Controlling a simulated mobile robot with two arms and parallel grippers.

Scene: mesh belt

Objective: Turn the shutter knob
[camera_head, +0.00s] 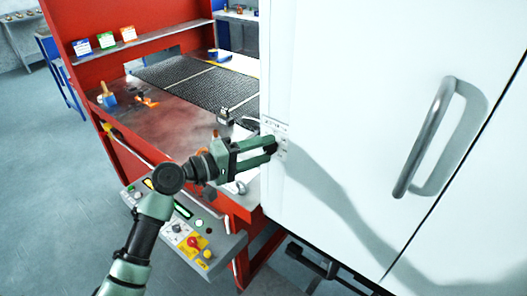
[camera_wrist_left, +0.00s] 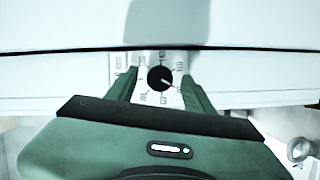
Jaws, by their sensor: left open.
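The shutter knob (camera_wrist_left: 160,78) is a round black dial with a white pointer mark on a light label plate with printed marks around it. In the left wrist view it sits between the two green fingers of my left gripper (camera_wrist_left: 158,88). The fingers are apart on either side of it, and I cannot tell whether they touch it. In the head view my left gripper (camera_head: 272,146) reaches the left edge of the white cabinet (camera_head: 340,100), at the label plate (camera_head: 274,127). The knob itself is hidden there by the fingers. My right gripper is not in view.
A grey control panel (camera_head: 222,250) with buttons and a red knob on a yellow plate lies below my left arm. A red bench with a dark mesh belt (camera_head: 195,82) is behind. The cabinet has a metal handle (camera_head: 425,138). Open floor lies at the left.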

